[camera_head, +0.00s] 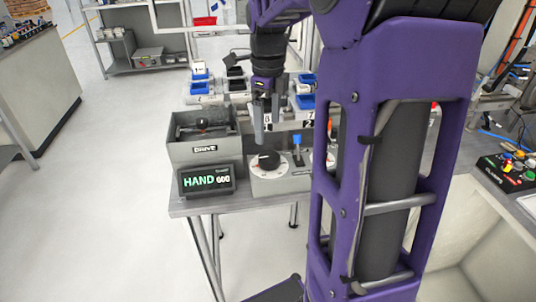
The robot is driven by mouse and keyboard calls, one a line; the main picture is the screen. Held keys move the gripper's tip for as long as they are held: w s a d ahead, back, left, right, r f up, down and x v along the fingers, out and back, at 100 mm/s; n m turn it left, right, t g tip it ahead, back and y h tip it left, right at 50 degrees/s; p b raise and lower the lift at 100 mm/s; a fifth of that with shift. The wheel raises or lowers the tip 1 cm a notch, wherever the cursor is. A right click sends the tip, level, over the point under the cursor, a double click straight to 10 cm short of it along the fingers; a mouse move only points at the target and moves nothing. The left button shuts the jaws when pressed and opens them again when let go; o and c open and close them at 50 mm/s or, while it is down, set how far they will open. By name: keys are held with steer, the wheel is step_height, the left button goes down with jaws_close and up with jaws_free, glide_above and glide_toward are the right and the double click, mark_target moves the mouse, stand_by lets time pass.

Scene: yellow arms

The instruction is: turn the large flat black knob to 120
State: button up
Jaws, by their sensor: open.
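A black knob (269,160) sits on a white round dial on a grey control box on the table. Its dial marks are too small to read. My gripper (266,128) hangs above and just behind this knob in the picture, fingers pointing down, open and apart from it. Another dial (326,159) shows to the right, partly hidden by my purple arm, so I cannot tell its knob's shape. A display (206,180) left of the control box reads "HAND" with further characters that I cannot read clearly.
A grey bin labelled "DRIVE" (204,149) stands left of my gripper. A small blue-topped lever (297,150) rises right of the knob. Blue bins (200,88) stand behind. A panel with coloured buttons (510,172) lies far right. Floor at left is clear.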

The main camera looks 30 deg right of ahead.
mark_target(268, 156)
step_height(268, 156, down, 9)
steer(key=shift+r+b, duration=0.1)
steer(key=shift+b, duration=0.55)
steer(key=c, duration=1.4)
